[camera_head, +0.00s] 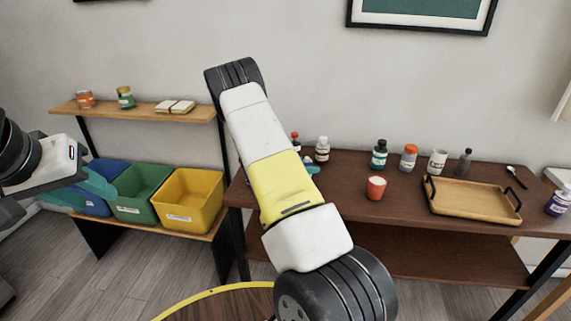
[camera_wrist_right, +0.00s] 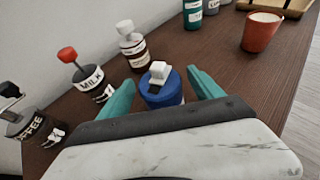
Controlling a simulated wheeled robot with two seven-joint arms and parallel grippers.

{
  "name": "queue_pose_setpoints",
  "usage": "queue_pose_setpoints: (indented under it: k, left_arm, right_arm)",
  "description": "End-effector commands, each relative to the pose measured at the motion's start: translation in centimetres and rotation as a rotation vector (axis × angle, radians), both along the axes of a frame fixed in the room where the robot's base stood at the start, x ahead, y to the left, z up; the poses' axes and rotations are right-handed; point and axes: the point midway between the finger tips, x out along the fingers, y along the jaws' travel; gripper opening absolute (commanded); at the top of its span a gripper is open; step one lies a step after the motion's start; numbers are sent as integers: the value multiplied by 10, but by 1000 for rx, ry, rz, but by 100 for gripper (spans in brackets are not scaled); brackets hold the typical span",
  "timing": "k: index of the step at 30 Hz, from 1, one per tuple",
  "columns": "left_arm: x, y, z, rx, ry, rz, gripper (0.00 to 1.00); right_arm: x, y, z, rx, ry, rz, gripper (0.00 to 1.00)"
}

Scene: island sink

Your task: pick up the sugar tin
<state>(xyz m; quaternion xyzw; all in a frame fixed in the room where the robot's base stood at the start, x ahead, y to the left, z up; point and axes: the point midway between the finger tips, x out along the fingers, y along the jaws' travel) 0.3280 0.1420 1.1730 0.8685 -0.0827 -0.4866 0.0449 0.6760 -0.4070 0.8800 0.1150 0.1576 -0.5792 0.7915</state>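No label reading sugar is legible. A blue tin (camera_wrist_right: 163,90) with a white knob stands between the two teal fingers of my right gripper (camera_wrist_right: 165,92) in the right wrist view. The gripper is open, with visible gaps beside the tin; its front is partly hidden by the gripper body. A tin marked MILK (camera_wrist_right: 90,84) has a red knob. One marked COFFEE (camera_wrist_right: 30,125) stands at far left. My left gripper (camera_head: 80,190) is open and empty, in front of the bins.
On the brown table (camera_head: 340,205), a red cup (camera_head: 376,188), several bottles and a wooden tray (camera_head: 470,200) stand to the right. Blue, green (camera_head: 140,192) and yellow (camera_head: 188,199) bins sit on the left shelf. My right arm blocks the table's left part in the head view.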

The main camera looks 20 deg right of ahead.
Motion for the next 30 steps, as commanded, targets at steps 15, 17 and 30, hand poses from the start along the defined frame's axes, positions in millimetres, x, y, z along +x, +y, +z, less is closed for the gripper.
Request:
queue_pose_setpoints:
  k: [15,17,30]
  left_arm:
    - [0,0,0,0,0,0,38]
    - [0,0,0,0,0,0,38]
    - [0,0,0,0,0,0,38]
  right_arm:
    - [0,0,1,0,-1,0,7]
    - [0,0,1,0,-1,0,7]
    - [-3,13,37,2,0,4,7]
